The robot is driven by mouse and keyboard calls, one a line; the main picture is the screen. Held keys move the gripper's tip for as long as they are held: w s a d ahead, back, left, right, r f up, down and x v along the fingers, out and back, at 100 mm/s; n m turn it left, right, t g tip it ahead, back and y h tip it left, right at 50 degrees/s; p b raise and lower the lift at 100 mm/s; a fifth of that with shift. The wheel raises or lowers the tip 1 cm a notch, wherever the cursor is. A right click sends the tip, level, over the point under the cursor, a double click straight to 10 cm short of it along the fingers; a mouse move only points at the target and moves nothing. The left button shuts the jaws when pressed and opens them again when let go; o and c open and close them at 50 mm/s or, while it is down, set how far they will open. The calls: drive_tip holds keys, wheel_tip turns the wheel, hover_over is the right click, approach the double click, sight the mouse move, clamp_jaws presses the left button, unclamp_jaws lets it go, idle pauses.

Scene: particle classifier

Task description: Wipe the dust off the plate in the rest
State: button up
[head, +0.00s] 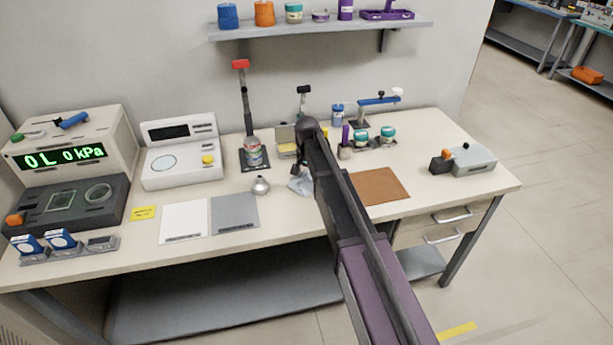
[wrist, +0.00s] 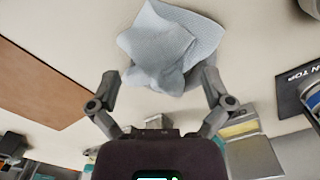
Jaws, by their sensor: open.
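A crumpled light-blue cloth (head: 300,185) lies on the bench top, left of the brown mat. It fills the upper middle of the wrist view (wrist: 165,45). My gripper (wrist: 161,80) is open, with one finger at each side of the cloth's near part. I cannot tell whether the fingers touch it. In the head view my arm partly hides the gripper and cloth. A low grey rest (head: 75,250) stands at the bench's front left, with two blue-and-white items and a grey piece in it. I cannot tell which piece is the dusty plate, and no dust shows.
A brown mat (head: 378,186) lies right of the cloth. A round silver object (head: 261,186), grey mat (head: 235,213) and white mat (head: 184,221) are to its left. A red-topped stand (head: 244,110) rises behind. Several jars (head: 388,133) stand behind the brown mat.

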sight(307, 185)
drive_tip(key=shift+f, duration=0.2)
drive_tip(key=shift+f+b, duration=1.6)
drive_tip(key=shift+b, duration=0.15)
drive_tip(key=shift+r, duration=0.15)
drive_tip(key=c, duration=0.7)
drive_tip(key=shift+s+d, duration=0.1)
drive_tip(key=shift+r, duration=0.1)
